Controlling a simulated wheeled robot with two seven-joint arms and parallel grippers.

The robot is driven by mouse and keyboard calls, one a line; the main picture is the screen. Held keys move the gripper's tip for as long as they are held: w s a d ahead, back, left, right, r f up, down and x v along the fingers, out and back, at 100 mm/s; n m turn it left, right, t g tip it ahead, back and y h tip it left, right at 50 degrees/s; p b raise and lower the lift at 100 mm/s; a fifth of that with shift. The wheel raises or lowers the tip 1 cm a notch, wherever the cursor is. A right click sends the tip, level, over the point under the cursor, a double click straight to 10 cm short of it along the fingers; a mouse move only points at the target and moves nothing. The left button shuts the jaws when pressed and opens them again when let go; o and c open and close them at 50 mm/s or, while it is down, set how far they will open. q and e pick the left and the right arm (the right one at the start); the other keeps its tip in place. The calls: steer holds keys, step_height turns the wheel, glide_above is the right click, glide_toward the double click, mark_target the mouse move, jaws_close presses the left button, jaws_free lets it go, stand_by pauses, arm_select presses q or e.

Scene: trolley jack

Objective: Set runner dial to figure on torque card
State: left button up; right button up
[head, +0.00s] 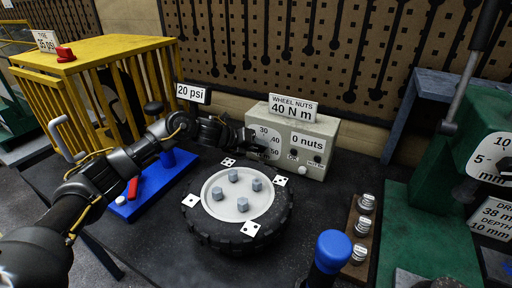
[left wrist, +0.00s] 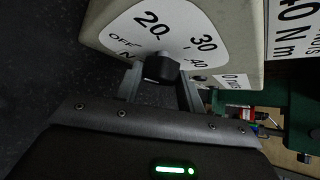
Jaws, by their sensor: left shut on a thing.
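The runner dial is a black knob (left wrist: 161,68) on a white dial face (head: 265,135) marked OFF, 20, 30, 40 and N m in the left wrist view. It is on the front of a grey box (head: 318,127). The torque card (head: 291,107) on top of the box reads WHEEL NUTS 40 N m. My left gripper (head: 254,147) is at the dial, its two fingers on either side of the knob in the left wrist view (left wrist: 161,84), shut on it. I cannot clearly tell which figure the knob points at. My right gripper is not in view.
A wheel (head: 238,208) with several grey nuts lies in front of the box. A display (head: 309,144) on the box reads 0 nuts. A blue-topped tool (head: 332,251) stands at the front, beside a wooden rack (head: 354,240). A yellow cage (head: 95,65) stands at left.

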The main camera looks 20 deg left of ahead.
arm_select(q)
steer(key=shift+d+m+y, duration=0.15)
steer(key=shift+m+y, duration=0.45)
steer(key=shift+y, duration=0.4)
steer(key=shift+r, duration=0.1)
steer(key=o, duration=1)
steer(key=shift+c, duration=0.2)
steer(key=b+v, duration=0.1)
steer(key=v, duration=1)
steer(key=shift+b, duration=0.3)
steer(key=shift+d, duration=0.15)
